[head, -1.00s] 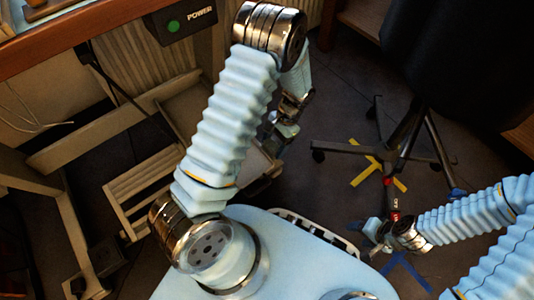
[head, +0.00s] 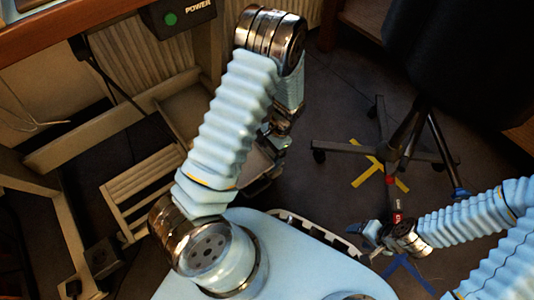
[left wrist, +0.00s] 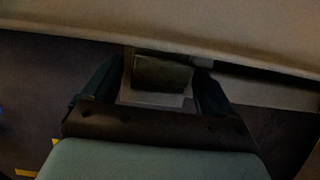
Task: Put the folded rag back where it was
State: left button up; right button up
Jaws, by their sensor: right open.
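My left arm reaches up the middle of the head view and bends down at its top. My left gripper (head: 274,140) is mostly hidden behind that arm. In the left wrist view its two dark fingers (left wrist: 160,78) stand apart. A dark olive block-like thing (left wrist: 162,73) shows between them, with a paler patch below it. The picture is too dark to tell whether this is the folded rag, or whether it is gripped or lies beyond. My right gripper (head: 370,235) is open and empty, low over the floor at the right. I cannot make out the rag in the head view.
A wooden table edge (head: 90,28) with a POWER box (head: 178,18) is at the upper left. Below it are a pale frame and a slatted rack (head: 140,190). A dark chair (head: 455,60) with a wheeled base stands at the right. Taped floor lies between.

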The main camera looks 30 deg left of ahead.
pick_arm(q)
jog(key=shift+o, duration=0.3)
jog(key=shift+w+r, duration=0.15)
jog(key=shift+r, duration=0.3)
jog(key=p+v, duration=0.3)
jog(key=v, duration=0.8)
jog(key=shift+r, duration=0.2)
